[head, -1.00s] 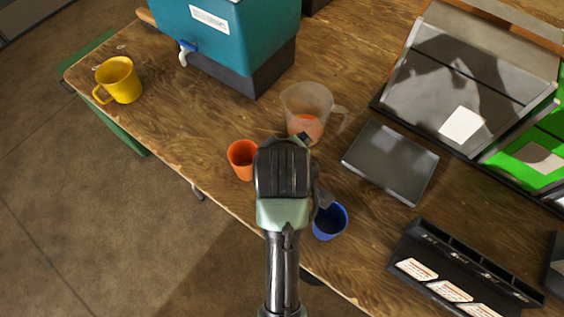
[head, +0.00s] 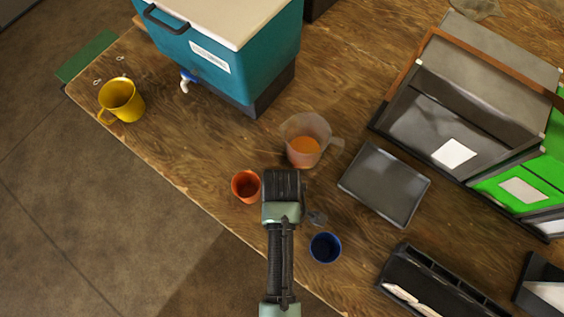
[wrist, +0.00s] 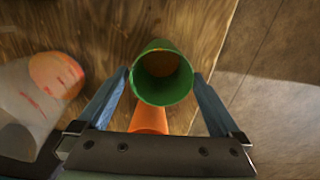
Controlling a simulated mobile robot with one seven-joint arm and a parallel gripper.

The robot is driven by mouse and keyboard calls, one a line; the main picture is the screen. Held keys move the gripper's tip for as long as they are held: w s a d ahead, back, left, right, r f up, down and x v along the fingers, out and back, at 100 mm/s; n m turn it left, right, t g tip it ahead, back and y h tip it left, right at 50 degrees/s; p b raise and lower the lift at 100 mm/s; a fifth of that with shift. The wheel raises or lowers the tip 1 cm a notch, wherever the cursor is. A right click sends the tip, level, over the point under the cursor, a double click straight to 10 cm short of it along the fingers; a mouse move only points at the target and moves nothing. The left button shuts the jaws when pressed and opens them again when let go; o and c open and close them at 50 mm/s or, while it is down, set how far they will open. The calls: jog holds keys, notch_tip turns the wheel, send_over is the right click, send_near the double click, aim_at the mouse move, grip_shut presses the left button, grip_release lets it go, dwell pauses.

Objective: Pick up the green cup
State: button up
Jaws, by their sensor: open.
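The green cup (wrist: 162,50) shows in the wrist view with its open mouth toward the camera. My gripper (wrist: 160,75) is open, with one finger on each side of the cup. A narrow gap seems to show at each side; I cannot tell whether a finger touches it. In the head view the green cup is hidden by my arm, and the fingertips are not visible there.
An orange cup (head: 246,186) stands close left of my arm; orange also shows below the green cup in the wrist view. Nearby are a blue cup (head: 325,247), a measuring jug (head: 306,140) and a grey tray (head: 384,184). A yellow mug (head: 121,100) and teal cooler (head: 235,60) stand farther off.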

jog(key=shift+s+d+f, duration=0.1)
jog(key=shift+s+f, duration=0.05)
jog(key=shift+f, duration=2.8)
jog(key=c, duration=1.1)
jog(key=shift+r, duration=0.15)
jog(key=shift+c, duration=0.2)
